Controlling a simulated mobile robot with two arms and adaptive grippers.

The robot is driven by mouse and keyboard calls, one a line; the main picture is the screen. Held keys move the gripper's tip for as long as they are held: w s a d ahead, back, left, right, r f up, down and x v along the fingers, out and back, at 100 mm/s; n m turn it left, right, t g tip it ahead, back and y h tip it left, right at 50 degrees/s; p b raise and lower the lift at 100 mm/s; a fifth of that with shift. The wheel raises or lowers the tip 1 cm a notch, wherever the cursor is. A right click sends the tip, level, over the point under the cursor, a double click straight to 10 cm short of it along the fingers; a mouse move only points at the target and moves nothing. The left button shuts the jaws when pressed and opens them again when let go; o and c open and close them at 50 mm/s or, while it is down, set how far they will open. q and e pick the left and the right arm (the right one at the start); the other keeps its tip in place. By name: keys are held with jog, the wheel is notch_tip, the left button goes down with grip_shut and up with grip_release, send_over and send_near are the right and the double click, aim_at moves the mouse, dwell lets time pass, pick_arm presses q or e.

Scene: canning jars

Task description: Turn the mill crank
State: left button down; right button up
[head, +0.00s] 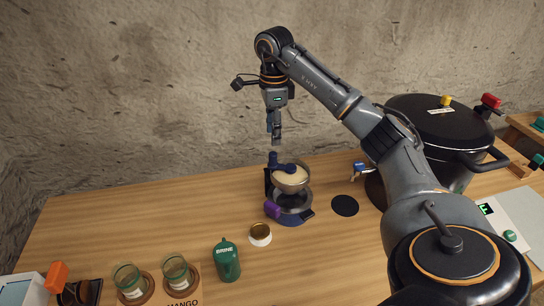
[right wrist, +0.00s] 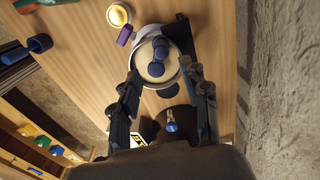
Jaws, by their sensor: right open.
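The mill (head: 293,205) stands on the wooden table at the back, with a bowl of pale contents on top and a purple part at its lower front. Its dark blue crank (head: 288,168) lies across the bowl, with an upright knob at the back left. In the right wrist view the crank (right wrist: 161,48) shows over the pale bowl. My right gripper (head: 276,138) points down just above the knob, open and empty. In the right wrist view its two fingers (right wrist: 162,86) are spread wide, with the mill beyond them. My left gripper is not in view.
A small jar (head: 260,234) and a green brine jug (head: 227,260) stand in front of the mill. Two glass jars (head: 176,271) are at the front left. A large black pot (head: 440,125) is at the right, behind my arm. The table left of the mill is clear.

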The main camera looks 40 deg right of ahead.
aim_at(273, 153)
notch_tip(273, 153, down, 8)
jog(key=shift+w+r+p, duration=0.15)
jog(key=shift+r+p, duration=0.05)
jog(key=shift+p, duration=0.7)
jog(key=shift+f, duration=0.35)
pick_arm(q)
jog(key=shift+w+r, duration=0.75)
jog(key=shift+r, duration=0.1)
pick_arm(e)
jog(key=shift+f, duration=0.3)
grip_shut()
